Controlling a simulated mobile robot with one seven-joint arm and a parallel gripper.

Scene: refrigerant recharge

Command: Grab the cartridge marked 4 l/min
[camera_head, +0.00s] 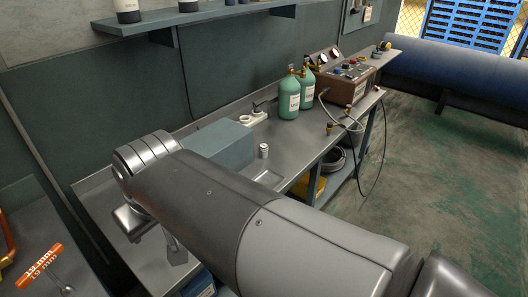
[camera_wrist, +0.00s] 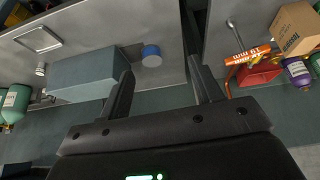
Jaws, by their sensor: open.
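No "4 l/min" marking is legible, so I cannot tell which thing is that cartridge. A small silver cylinder (camera_head: 263,151) stands on the metal bench beside the blue-grey box; it also shows at the left of the wrist view (camera_wrist: 40,69). A short round thing with a blue top (camera_wrist: 151,56) is on the bench at the other end of the box; my arm hides it in the head view. My gripper (camera_wrist: 160,66) is open and empty, its fingers apart over the bench, with the blue-topped thing showing between the fingertips, nearer the left finger.
The blue-grey box (camera_head: 218,143) stands at the wall side of the bench (camera_head: 225,178). Green bottles (camera_head: 289,97) and a brown gauge case (camera_head: 343,82) stand farther along. In the wrist view, an orange "19 mm" tag (camera_wrist: 247,55), cardboard box (camera_wrist: 292,28) and purple bottle (camera_wrist: 296,70) are right.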

